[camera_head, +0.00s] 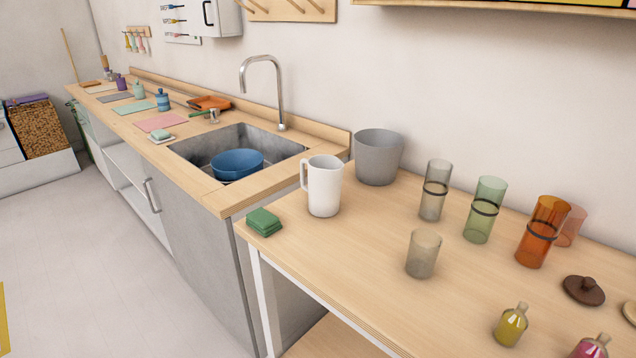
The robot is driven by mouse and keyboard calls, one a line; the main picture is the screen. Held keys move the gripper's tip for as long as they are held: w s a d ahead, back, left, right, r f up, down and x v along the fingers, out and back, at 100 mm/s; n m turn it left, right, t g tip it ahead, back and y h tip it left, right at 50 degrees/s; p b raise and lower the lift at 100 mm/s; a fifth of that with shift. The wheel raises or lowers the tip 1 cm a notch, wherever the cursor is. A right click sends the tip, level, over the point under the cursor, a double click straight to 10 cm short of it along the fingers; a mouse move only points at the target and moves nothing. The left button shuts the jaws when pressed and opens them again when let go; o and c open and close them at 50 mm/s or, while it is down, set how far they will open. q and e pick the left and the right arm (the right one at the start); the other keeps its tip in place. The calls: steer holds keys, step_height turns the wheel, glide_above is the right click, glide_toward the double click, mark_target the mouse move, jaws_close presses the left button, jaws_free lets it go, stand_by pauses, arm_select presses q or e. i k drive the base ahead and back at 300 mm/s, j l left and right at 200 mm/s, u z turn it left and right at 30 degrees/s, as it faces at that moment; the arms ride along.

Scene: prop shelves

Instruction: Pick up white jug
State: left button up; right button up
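A white jug (324,188) stands upright on the wooden table (370,255), near the table's left end. Its handle is on its left side, toward the sink. A grey bucket-like pot (377,157) stands close behind it to the right, and a green stack of cloths or sponges (264,222) lies in front of it to the left. Neither of my grippers shows in the head view.
Several glasses stand to the right, among them a smoky one (423,253), a green one (485,209) and an orange one (542,231). A sink (195,151) with a blue bowl (237,164) and a tall faucet (281,92) is at the left. The table's front middle is clear.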

mark_target(325, 172)
steer(key=i+j+z, duration=0.25)
steer(key=j, duration=0.55)
steer(key=i+j+z, duration=0.2)
steer(key=j, duration=0.6)
steer(key=i+j+z, duration=0.25)
steer(key=j, duration=0.6)
steer(key=j+z, duration=0.2)
steer(key=j, duration=0.65)
steer(key=k, duration=0.05)
